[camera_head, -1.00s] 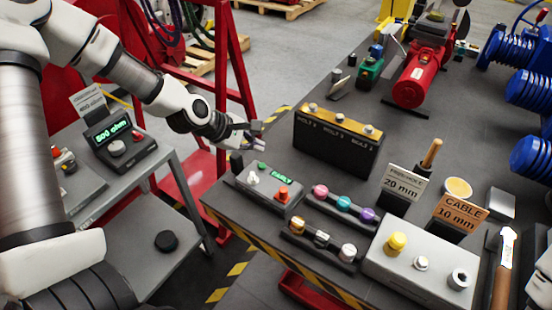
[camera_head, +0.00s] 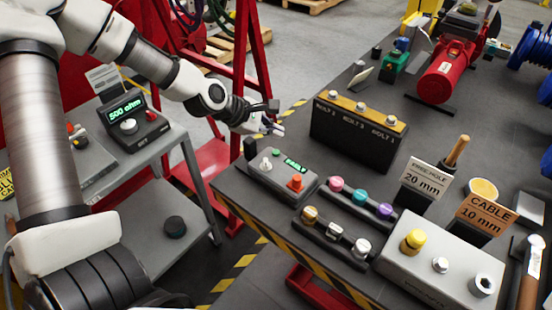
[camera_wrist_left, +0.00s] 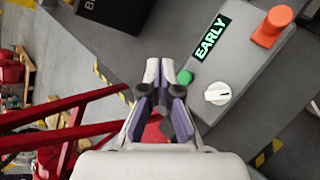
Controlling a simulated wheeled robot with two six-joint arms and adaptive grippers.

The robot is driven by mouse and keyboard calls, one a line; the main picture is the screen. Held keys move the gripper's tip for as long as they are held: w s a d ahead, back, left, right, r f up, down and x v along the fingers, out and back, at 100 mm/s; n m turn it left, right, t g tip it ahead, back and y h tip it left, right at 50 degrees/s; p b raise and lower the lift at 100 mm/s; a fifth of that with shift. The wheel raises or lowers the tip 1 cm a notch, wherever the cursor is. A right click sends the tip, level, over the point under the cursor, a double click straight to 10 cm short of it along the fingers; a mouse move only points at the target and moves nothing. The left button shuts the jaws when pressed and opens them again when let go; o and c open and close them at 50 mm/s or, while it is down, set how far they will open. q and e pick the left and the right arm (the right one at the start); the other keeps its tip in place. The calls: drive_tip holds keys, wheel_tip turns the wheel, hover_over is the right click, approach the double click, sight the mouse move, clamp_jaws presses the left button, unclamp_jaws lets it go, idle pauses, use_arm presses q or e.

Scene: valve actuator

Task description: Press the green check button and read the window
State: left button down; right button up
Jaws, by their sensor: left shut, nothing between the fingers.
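The grey check box (camera_head: 258,179) stands at the near left of the dark bench. Its green button (camera_head: 276,153) is at the back edge; in the wrist view the green button (camera_wrist_left: 185,77) sits beside the window (camera_wrist_left: 213,38), which reads EARLY. The window (camera_head: 294,163) is lit green in the head view too. My left gripper (camera_head: 279,130) is shut and empty just behind the box. In the wrist view its fingertips (camera_wrist_left: 161,75) lie left of the green button, apparently apart from it. My right gripper is out of view.
A black bolt block (camera_head: 350,139) stands behind the box. A side table with a 500 ohm meter (camera_head: 130,125) is left. A red frame (camera_head: 262,75) stands behind my arm.

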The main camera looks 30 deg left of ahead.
sight(274, 153)
use_arm(q)
wheel_tip(274, 153, down, 4)
drive_tip(key=b, duration=0.3)
drive_tip(key=shift+f, duration=0.15)
idle(1.1)
drive_tip(key=shift+f+b, duration=0.35)
drive_tip(key=shift+b, duration=0.2)
drive_tip(key=shift+f+b, duration=0.45)
drive_tip(key=shift+b, duration=0.15)
idle(0.3)
drive_tip(key=shift+r, duration=0.15)
drive_tip(key=shift+r+p, duration=0.75)
drive_tip(key=shift+p, duration=0.05)
